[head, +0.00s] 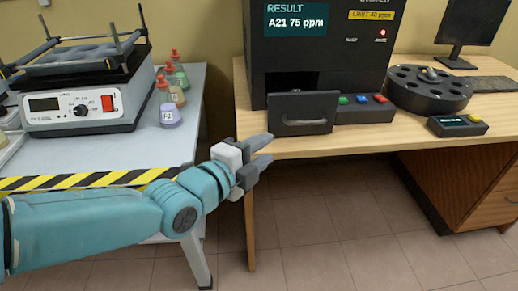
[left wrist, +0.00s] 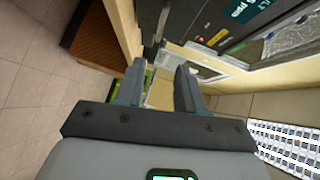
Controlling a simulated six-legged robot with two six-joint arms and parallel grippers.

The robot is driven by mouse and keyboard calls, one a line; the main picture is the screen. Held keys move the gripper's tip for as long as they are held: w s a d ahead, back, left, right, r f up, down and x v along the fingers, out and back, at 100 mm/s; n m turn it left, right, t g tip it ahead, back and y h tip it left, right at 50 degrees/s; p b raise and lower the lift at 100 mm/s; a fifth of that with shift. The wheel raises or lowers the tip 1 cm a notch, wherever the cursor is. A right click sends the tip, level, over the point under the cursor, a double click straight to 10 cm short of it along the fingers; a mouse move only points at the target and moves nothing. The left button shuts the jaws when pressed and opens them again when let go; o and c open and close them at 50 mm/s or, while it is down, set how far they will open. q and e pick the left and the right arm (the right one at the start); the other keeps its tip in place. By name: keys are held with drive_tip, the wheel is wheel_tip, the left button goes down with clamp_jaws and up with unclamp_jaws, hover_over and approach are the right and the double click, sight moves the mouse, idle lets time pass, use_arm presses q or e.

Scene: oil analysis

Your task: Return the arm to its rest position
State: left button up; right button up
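My left arm comes in from the left in the head view. Its left gripper (head: 262,152) is in the air in front of the wooden desk's left edge, near the gap between the two tables. Its two fingers are apart with nothing between them. In the left wrist view the same gripper (left wrist: 157,88) also shows its fingers apart and empty. My right gripper is in neither view.
A black analyser (head: 318,52) with a drawer front (head: 304,113) stands on the wooden desk (head: 350,138). A black round carousel (head: 428,95) is to its right. A shaker (head: 85,105) and several small flasks (head: 171,115) stand on the grey table (head: 140,150). Open floor (head: 340,230) lies below.

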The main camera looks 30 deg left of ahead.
use_arm(q)
drive_tip(key=shift+s, duration=0.35)
drive_tip(key=shift+a, duration=0.1)
